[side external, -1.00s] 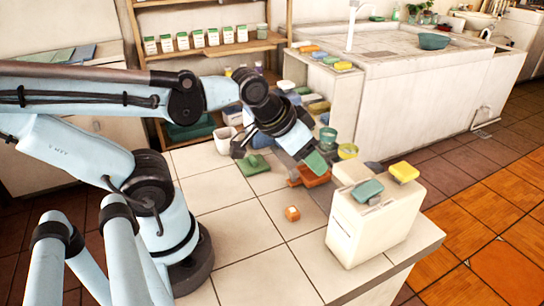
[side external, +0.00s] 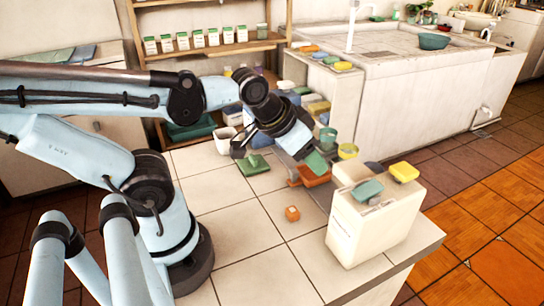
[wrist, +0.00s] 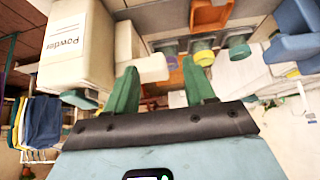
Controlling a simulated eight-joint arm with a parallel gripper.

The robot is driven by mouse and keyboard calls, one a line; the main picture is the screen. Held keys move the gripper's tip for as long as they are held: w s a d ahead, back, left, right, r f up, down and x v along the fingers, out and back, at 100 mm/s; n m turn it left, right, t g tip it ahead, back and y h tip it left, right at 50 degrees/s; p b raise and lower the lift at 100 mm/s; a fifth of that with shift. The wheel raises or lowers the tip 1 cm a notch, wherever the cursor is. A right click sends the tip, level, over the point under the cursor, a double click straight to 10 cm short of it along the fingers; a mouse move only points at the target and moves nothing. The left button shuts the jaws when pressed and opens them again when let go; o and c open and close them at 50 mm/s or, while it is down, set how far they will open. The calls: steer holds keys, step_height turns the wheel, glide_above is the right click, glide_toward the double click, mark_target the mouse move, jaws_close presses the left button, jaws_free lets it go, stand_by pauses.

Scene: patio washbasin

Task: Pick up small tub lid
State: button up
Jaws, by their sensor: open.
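My gripper (side external: 317,161) reaches over the counter toward the Powder box and the orange tray. Its two green fingers (wrist: 161,88) stand apart in the wrist view, with nothing held between them. I cannot pick out the small tub lid for certain. Small lid-like pieces show on and beside the white Powder box (side external: 372,225): a teal one (side external: 368,190) on top and a yellow one (side external: 404,171) at its far end. A small white block (side external: 350,173) stands behind the box, and in the wrist view it (wrist: 150,68) is close to one finger.
An orange tray (side external: 316,178) lies below my gripper. A green cup (side external: 327,137) and a yellow ring-like piece (side external: 348,151) are just beyond. The front tiles are mostly clear.

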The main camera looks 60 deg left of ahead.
steer(key=shift+o, duration=0.4)
steer(key=o, duration=0.8)
steer(key=g, duration=0.7)
glide_above(253, 157)
steer(key=f, duration=0.8)
steer(key=shift+s+d+f, duration=0.1)
steer(key=shift+s+d, duration=0.1)
steer(key=shift+s, duration=0.1)
steer(key=shift+w+a+f, duration=0.1)
steer(key=shift+w+f, duration=0.05)
steer(key=shift+f, duration=0.85)
steer(key=shift+w+a+f, duration=0.1)
steer(key=shift+w+f, duration=0.05)
steer(key=shift+f, duration=1.45)
